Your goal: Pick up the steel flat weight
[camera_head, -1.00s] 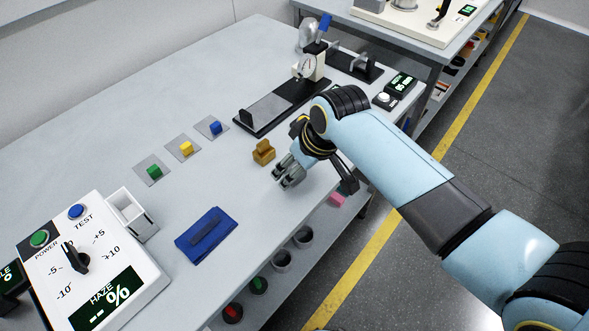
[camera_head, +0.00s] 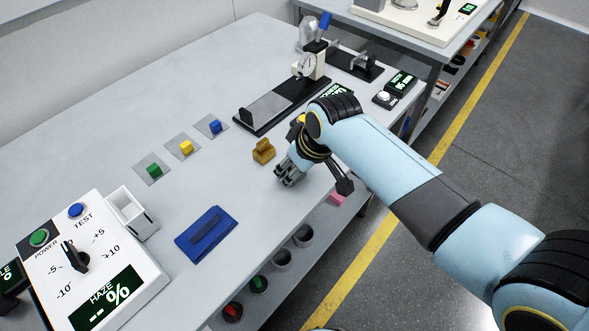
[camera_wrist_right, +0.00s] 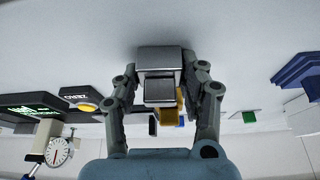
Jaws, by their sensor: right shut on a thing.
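The steel flat weight (camera_wrist_right: 158,60) is a grey metal block with a smaller block-like part on its near side. In the right wrist view it sits between the two fingers of my right gripper (camera_wrist_right: 165,75), which is shut on it. In the head view my right gripper (camera_head: 288,174) is low over the front edge of the table, just right of a brass-coloured block. The weight is mostly hidden by the fingers there. I cannot tell whether it touches the table. My left gripper is not in view.
The brass block (camera_head: 263,151) stands close to my right gripper. A dial gauge stand (camera_head: 308,66) is behind. The middle of the table is clear.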

